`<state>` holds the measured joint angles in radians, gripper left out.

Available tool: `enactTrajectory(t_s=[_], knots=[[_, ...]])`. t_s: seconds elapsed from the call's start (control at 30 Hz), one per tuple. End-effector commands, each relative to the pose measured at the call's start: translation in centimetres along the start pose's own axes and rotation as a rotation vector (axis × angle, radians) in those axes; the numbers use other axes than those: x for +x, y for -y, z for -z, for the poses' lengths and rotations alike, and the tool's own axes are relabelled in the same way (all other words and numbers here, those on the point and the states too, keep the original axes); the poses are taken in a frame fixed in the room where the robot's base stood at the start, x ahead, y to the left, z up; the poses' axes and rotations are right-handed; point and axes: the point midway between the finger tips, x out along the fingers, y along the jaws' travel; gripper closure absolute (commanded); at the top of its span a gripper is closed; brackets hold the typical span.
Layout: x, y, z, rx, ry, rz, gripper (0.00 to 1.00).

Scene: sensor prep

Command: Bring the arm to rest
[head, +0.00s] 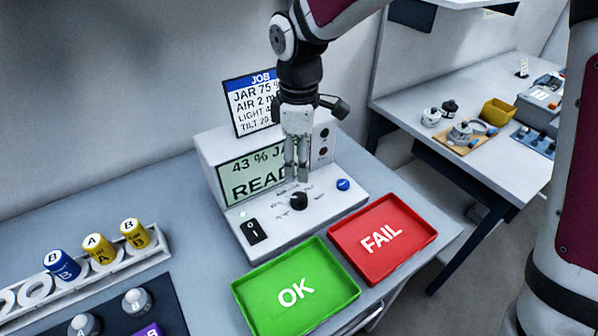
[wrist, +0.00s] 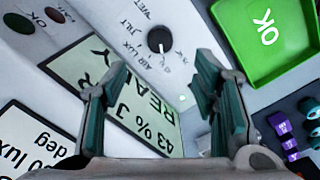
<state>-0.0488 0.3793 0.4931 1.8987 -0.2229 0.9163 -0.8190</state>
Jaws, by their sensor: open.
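My gripper (head: 297,172) points down in front of the white test instrument (head: 215,150), above its sloping front panel. In the wrist view my gripper (wrist: 165,95) has its two fingers well apart with nothing between them. Beyond the fingers are the instrument's black knob (wrist: 158,40) and its display (wrist: 150,115), seen upside down. In the head view the display (head: 232,178) reads "43 %" and "READ", partly hidden by my gripper. The black knob (head: 298,201) shows just below the fingertips; I cannot tell the exact gap.
A green OK tray (head: 330,309) and a red FAIL tray (head: 422,228) lie in front, both empty. A rack (head: 165,240) with blue and yellow jars stands at left. A job card (head: 240,110) stands behind the instrument. A second table (head: 400,98) holds several items at right.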

Motion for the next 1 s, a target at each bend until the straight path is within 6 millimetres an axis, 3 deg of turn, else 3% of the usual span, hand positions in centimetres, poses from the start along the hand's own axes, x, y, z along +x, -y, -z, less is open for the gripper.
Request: enactTrajectory(t_s=[0.67,0.77,1.0], knots=[[-1.2,0.1,-0.5,0.018,0.004,-0.007,0.46],[-2.4,0.5,-1.8,0.075,0.014,-0.029,0.46],[-6.9,3.1,-7.7,0.353,0.036,-0.122,0.46]])
